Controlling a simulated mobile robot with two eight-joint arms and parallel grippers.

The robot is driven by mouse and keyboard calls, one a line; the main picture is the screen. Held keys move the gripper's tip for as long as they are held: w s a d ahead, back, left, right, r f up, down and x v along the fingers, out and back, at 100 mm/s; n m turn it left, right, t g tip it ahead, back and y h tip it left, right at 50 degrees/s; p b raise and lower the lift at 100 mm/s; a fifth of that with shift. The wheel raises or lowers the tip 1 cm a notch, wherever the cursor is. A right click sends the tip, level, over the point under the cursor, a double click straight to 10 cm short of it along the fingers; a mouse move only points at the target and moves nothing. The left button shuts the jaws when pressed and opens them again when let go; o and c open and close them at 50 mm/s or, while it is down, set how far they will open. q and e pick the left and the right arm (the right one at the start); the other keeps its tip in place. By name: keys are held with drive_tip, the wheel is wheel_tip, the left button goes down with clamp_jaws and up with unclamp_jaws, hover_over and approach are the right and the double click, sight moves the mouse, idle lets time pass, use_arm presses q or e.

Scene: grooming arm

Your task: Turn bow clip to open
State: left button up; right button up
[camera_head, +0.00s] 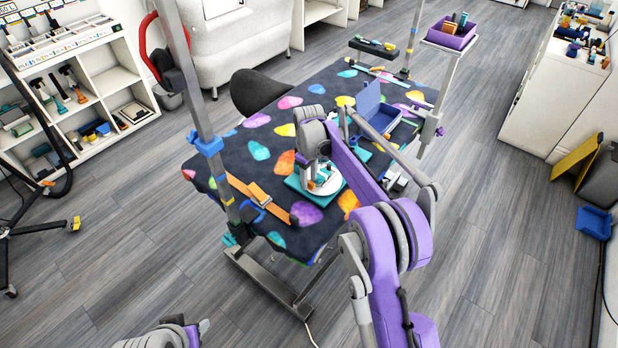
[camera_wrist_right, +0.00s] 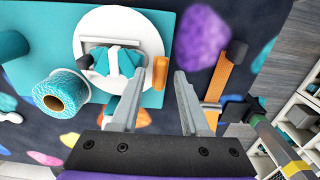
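A teal and white bow clip (camera_wrist_right: 118,62) sits on a round white disc (camera_wrist_right: 92,22) in the right wrist view. The disc rests on a teal board (camera_wrist_right: 38,30), which also shows on the table in the head view (camera_head: 303,186). In the head view the right arm partly hides the bow. My left gripper (camera_head: 196,329) is at the bottom edge, mostly cut off.
A teal spool (camera_wrist_right: 62,92) stands beside the disc. An orange strap (camera_head: 262,199) lies on the patterned table (camera_head: 230,150). A blue open box (camera_head: 382,118) stands behind my right arm. A grey post (camera_head: 196,90) rises at the table's left edge.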

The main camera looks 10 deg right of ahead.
sight(309, 182)
wheel_tip(309, 182, up, 11)
drive_tip(key=shift+p, duration=0.4)
drive_tip(key=shift+f, duration=0.1)
idle(0.5)
drive_tip(key=s+d+r+m+t+p, duration=0.1)
drive_tip(key=s+r+m, duration=0.15)
drive_tip(key=s, duration=0.55)
drive_tip(key=s+r+m+t, duration=0.15)
drive_tip(key=s+r, duration=0.25)
drive_tip(key=s, duration=0.4)
drive_tip(key=s+f+m+t, duration=0.1)
drive_tip(key=s+f, duration=0.3)
drive_tip(key=s, duration=0.6)
drive_tip(key=s+f+m+t+p, duration=0.1)
drive_tip(key=s+f, duration=0.3)
drive_tip(key=s, duration=0.6)
drive_tip(key=shift+s+d+f+m+t, duration=0.15)
drive_tip(key=shift+s+d+m+t, duration=0.25)
drive_tip(key=shift+m, duration=0.5)
